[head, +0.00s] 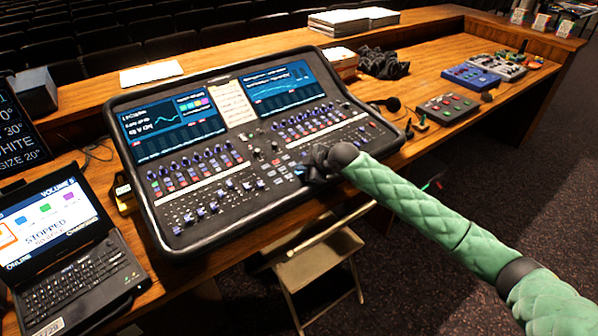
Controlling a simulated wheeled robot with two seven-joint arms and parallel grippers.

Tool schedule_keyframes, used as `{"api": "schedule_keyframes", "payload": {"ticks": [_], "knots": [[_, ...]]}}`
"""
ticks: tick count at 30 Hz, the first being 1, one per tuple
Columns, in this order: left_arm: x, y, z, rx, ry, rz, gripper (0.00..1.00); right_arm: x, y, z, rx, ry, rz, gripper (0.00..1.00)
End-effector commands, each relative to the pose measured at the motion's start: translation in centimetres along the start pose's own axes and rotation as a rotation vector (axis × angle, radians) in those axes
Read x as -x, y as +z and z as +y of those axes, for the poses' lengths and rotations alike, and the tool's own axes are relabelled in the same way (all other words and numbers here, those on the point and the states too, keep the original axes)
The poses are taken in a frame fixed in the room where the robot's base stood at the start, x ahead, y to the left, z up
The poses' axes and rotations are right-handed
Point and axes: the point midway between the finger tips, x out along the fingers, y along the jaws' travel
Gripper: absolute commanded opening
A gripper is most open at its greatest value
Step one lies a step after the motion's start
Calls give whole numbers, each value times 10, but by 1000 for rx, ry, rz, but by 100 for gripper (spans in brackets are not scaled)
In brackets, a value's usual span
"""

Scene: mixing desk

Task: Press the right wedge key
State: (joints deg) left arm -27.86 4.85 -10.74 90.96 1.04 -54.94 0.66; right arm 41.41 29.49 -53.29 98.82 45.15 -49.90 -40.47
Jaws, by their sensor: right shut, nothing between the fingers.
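The mixing desk (270,185) is a wide dark console with two lit screens, rows of faders and small keys, standing on the wooden counter. My right gripper (312,170) is dark, shut and empty. It is over the lower right part of the console, by the keys below the right fader bank. Whether it touches a key cannot be told. The right wedge key cannot be picked out among the small keys; the gripper and wrist hide part of that area. My left gripper is out of view.
A laptop (75,255) stands at the lower left. A folding chair (315,265) is below the console's front edge. Small control boxes, including a grey one (447,107) and a blue one (470,77), lie on the counter at right. Papers (151,73) lie behind the console.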

Motion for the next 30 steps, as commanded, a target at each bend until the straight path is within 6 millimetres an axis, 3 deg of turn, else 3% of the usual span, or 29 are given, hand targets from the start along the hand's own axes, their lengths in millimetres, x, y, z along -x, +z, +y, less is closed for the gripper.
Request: {"api": "schedule_keyframes", "payload": {"ticks": [23,30], "knots": [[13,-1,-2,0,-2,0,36,11,-8,8,0,0,0,0],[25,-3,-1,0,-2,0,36,23,-16,17,0,0,0,0]]}}
